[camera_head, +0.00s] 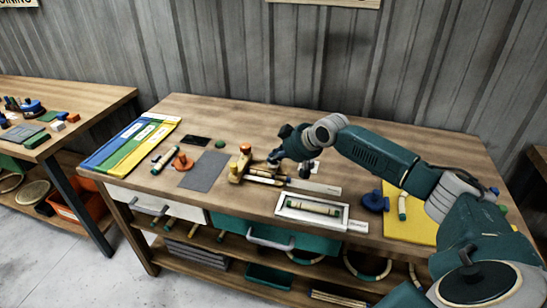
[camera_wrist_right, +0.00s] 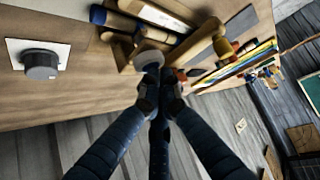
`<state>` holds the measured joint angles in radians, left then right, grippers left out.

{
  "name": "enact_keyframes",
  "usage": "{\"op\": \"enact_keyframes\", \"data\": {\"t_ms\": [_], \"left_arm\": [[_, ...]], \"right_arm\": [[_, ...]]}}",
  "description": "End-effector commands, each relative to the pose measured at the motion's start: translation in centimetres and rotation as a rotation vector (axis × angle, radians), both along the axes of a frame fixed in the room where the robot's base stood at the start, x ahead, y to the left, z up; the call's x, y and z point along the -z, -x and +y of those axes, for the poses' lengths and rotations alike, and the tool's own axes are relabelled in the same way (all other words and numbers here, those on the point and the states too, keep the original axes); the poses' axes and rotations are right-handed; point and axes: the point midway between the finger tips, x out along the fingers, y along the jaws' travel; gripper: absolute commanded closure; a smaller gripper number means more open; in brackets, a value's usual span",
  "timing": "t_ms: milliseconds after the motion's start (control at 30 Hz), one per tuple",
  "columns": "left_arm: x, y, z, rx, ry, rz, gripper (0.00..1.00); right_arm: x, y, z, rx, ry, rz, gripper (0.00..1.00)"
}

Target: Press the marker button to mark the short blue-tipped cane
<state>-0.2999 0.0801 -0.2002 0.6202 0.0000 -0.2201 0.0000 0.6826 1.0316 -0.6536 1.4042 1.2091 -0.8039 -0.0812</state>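A wooden jig (camera_head: 236,173) stands at the middle of the bench, with canes lying along it. In the wrist view a blue-tipped cane (camera_wrist_right: 98,15) lies at the jig; its length is partly hidden. A pale grey round disc (camera_wrist_right: 151,59), possibly the marker button, is at the jig's near end. My right gripper (camera_head: 274,160) is just right of the jig. In the wrist view its fingertips (camera_wrist_right: 160,82) are together, right at the disc; I cannot tell whether they touch it. I see nothing between them. My left gripper is not in view.
A dark knob on a white plate (camera_wrist_right: 40,66) is beside the jig. A framed tray with a cane (camera_head: 312,209) is at the front. A grey mat (camera_head: 204,170) and orange clamp (camera_head: 182,161) lie left. A yellow mat (camera_head: 413,228) is at right.

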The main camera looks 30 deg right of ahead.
Motion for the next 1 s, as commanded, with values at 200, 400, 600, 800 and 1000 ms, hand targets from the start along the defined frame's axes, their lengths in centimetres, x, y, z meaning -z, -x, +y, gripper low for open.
{"op": "enact_keyframes", "data": {"t_ms": [200, 400, 600, 800, 1000], "left_arm": [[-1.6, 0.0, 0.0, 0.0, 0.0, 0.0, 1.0], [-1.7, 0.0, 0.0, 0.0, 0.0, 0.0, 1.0], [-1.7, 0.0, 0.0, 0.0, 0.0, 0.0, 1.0], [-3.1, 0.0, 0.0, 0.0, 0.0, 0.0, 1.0], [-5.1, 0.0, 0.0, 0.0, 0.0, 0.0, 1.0]], "right_arm": [[-1.2, 0.2, 0.1, -0.002, 0.0, 0.009, 1.0], [-1.6, 0.1, 0.1, -0.001, 0.001, 0.003, 1.0], [-1.9, 0.0, 0.0, -0.001, 0.001, 0.0, 1.0], [-3.3, 0.0, 0.0, 0.0, 0.001, -0.002, 1.0], [-5.4, 0.0, 0.0, 0.0, 0.001, -0.002, 1.0]]}}
